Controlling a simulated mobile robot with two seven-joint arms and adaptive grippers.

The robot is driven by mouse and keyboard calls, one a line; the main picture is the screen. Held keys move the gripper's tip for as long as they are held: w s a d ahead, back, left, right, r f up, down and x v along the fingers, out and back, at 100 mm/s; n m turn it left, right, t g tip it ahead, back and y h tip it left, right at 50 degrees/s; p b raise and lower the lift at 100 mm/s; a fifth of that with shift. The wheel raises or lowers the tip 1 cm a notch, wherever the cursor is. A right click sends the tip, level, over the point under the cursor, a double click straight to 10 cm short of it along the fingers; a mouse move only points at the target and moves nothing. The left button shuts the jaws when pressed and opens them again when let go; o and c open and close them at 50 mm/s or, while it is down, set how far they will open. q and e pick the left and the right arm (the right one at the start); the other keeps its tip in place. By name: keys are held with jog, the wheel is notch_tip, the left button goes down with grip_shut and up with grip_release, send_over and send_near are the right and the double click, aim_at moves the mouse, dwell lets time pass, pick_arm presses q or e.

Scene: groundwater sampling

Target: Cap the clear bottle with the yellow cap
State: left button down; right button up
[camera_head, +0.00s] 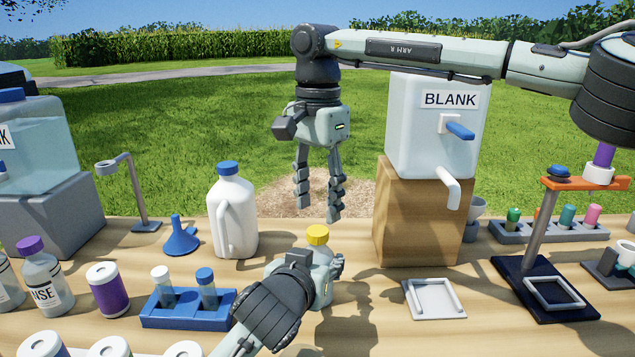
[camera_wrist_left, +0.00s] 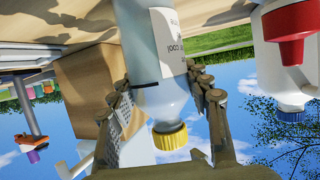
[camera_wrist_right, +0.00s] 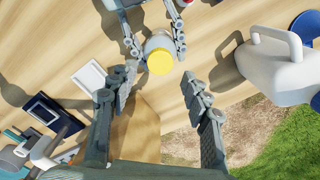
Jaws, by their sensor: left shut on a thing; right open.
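The clear bottle (camera_wrist_left: 145,60) has a white label and is held in my left gripper (camera_wrist_left: 160,92), whose fingers close on its two sides. The yellow cap (camera_wrist_left: 170,137) sits on the bottle's mouth; how tightly it is seated I cannot tell. In the head view the cap (camera_head: 318,235) shows above my left gripper (camera_head: 325,275), which hides most of the bottle. My right gripper (camera_head: 318,210) is open and empty, pointing down above the cap. In the right wrist view the cap (camera_wrist_right: 160,62) lies ahead, between and beyond my right gripper's spread fingers (camera_wrist_right: 157,85).
The wooden block (camera_head: 415,215) with the BLANK container (camera_head: 415,115) stands close on the right. A blue rack (camera_head: 188,318) with vials is at front left. A white square frame (camera_head: 433,300) lies at right.

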aim_at(318, 230)
jog(key=shift+f, duration=2.35)
grip_shut()
